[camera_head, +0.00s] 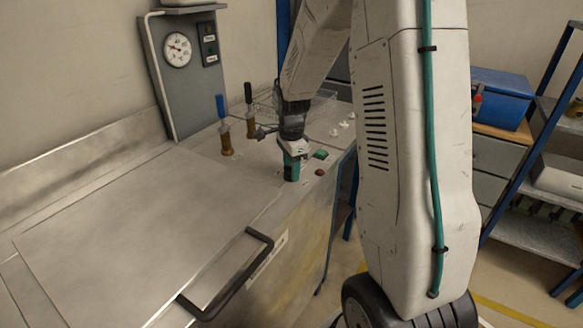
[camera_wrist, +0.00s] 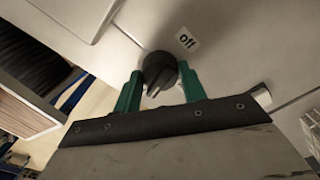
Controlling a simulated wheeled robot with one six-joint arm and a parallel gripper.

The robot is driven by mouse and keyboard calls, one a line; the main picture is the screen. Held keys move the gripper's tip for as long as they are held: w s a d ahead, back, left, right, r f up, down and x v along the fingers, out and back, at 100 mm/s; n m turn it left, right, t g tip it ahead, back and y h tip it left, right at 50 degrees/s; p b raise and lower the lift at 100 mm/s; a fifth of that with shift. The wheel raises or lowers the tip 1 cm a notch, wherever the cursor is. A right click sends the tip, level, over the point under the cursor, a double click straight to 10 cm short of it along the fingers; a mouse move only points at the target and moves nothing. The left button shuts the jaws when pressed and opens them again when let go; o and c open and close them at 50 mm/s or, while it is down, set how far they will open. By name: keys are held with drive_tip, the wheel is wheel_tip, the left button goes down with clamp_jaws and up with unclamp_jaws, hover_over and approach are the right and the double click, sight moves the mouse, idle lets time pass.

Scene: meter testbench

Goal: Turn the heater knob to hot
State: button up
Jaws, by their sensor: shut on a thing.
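The heater knob (camera_wrist: 158,72) is a round black knob on the bench's metal top, seen in the wrist view. A white label reading "off" (camera_wrist: 186,40) lies beside it. My gripper (camera_wrist: 160,88) has its two green fingers on either side of the knob, shut on it. In the head view my gripper (camera_head: 292,168) points straight down at the bench top near its front right edge, and its fingers hide the knob there. A "hot" label cannot be made out in either view.
A green button (camera_head: 320,154) and a red button (camera_head: 319,172) sit just right of my gripper. Two upright valve levers, blue-handled (camera_head: 221,108) and black-handled (camera_head: 248,95), stand behind it. A gauge (camera_head: 177,50) is on the back panel.

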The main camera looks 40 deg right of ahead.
drive_tip(key=shift+m, duration=1.1)
drive_tip(key=o, duration=1)
drive_tip(key=shift+c, duration=0.2)
drive_tip(key=shift+r, duration=0.1)
wheel_tip(320, 180, up, 8)
drive_tip(key=shift+f, duration=0.15)
